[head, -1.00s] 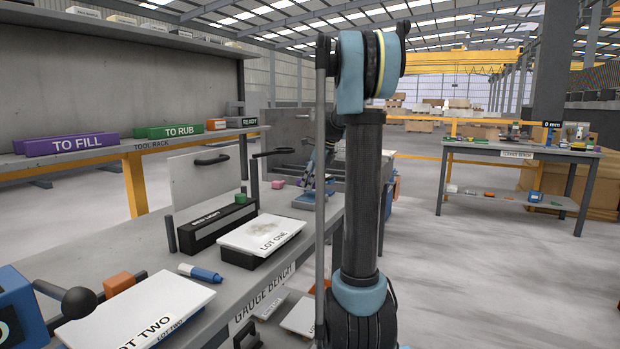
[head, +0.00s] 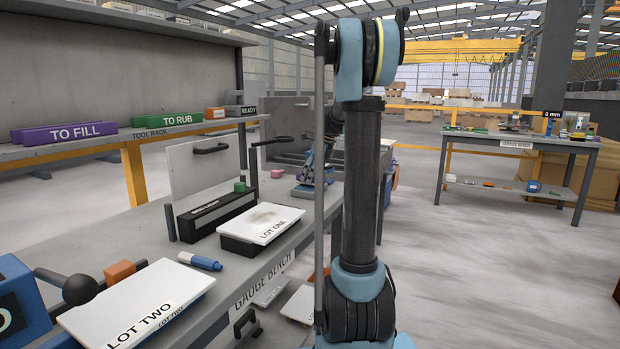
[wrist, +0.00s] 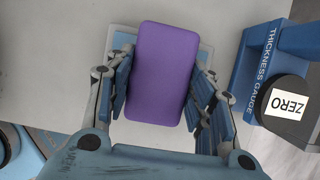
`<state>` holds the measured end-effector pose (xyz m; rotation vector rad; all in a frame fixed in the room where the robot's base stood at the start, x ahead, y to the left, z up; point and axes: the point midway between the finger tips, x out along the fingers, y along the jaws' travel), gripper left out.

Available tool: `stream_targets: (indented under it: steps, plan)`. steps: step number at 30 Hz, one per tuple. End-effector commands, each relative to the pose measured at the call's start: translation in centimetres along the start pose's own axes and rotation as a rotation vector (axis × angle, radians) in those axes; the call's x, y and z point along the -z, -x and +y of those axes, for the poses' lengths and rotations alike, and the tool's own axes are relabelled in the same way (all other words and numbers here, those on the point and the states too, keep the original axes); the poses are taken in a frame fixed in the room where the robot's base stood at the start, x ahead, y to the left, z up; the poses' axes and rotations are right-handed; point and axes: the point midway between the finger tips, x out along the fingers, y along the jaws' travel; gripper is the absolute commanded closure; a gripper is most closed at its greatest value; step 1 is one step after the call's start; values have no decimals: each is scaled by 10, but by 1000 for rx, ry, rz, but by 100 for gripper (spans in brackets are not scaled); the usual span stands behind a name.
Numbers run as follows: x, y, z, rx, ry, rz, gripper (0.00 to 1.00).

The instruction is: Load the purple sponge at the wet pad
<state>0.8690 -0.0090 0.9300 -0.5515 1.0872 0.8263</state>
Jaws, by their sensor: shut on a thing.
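The purple sponge (wrist: 164,75) is between the fingers of my gripper (wrist: 164,92), which is shut on it, in the wrist view. Behind it shows the pale, blue-edged wet pad (wrist: 122,38), largely covered by the sponge and fingers. I cannot tell whether the sponge touches the pad.
The blue thickness gauge (wrist: 258,65) with a ZERO knob (wrist: 287,104) stands close on the right in the wrist view.

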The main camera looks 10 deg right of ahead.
Motion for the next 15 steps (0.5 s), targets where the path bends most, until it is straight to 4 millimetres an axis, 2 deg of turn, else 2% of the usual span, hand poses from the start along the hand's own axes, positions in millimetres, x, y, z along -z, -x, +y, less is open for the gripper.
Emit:
stream_targets:
  steps: [15]
  plan:
    - [0,-4,1,-1,2,0,70]
